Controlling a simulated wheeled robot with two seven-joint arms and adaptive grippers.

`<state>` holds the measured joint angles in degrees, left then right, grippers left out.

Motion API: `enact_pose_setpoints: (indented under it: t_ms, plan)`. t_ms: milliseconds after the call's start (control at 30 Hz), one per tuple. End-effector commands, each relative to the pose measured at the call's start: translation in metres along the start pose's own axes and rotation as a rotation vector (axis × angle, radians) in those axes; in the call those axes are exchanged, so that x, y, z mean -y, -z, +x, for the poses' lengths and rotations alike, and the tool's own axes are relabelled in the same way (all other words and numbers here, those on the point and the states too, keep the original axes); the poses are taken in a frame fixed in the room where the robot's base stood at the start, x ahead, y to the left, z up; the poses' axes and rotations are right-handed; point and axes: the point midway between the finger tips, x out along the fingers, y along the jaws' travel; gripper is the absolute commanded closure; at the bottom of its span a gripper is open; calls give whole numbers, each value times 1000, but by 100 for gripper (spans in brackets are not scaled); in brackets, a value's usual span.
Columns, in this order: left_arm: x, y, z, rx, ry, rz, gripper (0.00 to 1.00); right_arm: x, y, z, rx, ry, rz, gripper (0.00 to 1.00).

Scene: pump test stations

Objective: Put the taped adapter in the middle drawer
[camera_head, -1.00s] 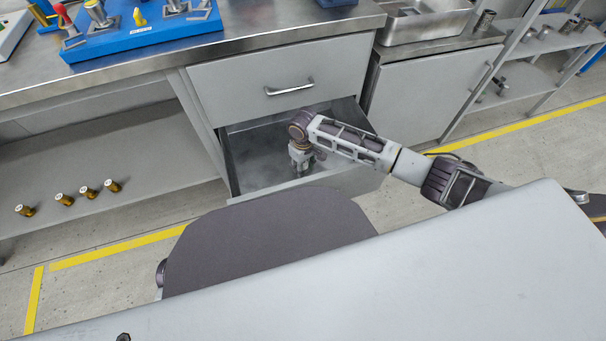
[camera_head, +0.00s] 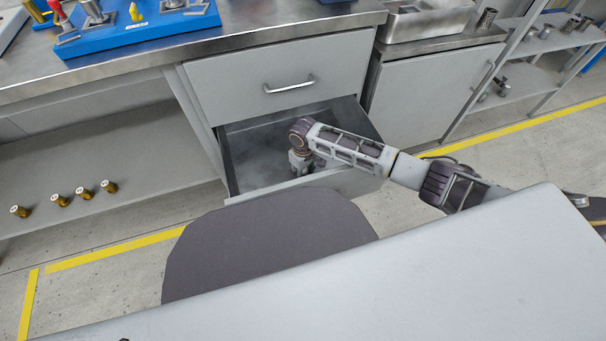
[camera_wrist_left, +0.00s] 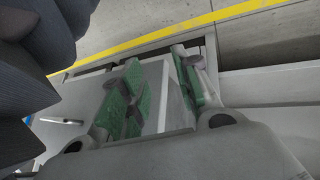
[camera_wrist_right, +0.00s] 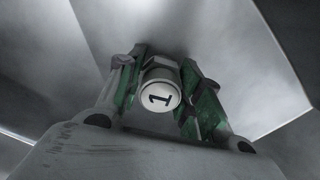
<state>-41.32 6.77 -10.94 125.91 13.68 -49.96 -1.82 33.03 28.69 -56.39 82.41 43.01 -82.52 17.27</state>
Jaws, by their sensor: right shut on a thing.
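My right gripper (camera_head: 299,168) reaches down into an open, grey drawer (camera_head: 246,158) below a closed top drawer (camera_head: 280,80). In the right wrist view its green-padded fingers (camera_wrist_right: 162,60) are shut on an adapter (camera_wrist_right: 159,97). The adapter shows a round white end face marked "1"; no tape can be made out. The grey drawer interior surrounds the fingers, and I cannot tell whether the adapter touches the floor. In the head view the adapter cannot be made out. My left gripper (camera_wrist_left: 160,90) shows only in the left wrist view, its green-padded fingers apart and empty.
Several brass adapters (camera_head: 83,193) with white ends stand on the lower shelf at left. A blue test station (camera_head: 140,35) is on the steel bench top. A grey cabinet (camera_head: 425,100) stands right of the drawers. The visible drawer floor is otherwise bare.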

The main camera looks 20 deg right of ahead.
Motion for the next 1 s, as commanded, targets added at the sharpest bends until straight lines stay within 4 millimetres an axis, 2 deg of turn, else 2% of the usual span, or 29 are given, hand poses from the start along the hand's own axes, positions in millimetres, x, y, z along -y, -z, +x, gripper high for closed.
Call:
enact_pose_setpoints:
  t_ms: [533,567,700,733,1000]
  plan:
    - [0,0,1,-7,-1,-3,68,0,0,5,-1,0,0,94]
    - [0,0,1,-7,0,-3,68,0,0,6,0,0,0,63]
    - [1,0,1,-7,0,-3,68,0,0,6,0,0,0,45]
    - [1,0,1,-7,0,-3,68,0,0,6,0,0,0,43]
    - [1,0,1,-7,0,-3,68,0,0,6,0,0,0,43]
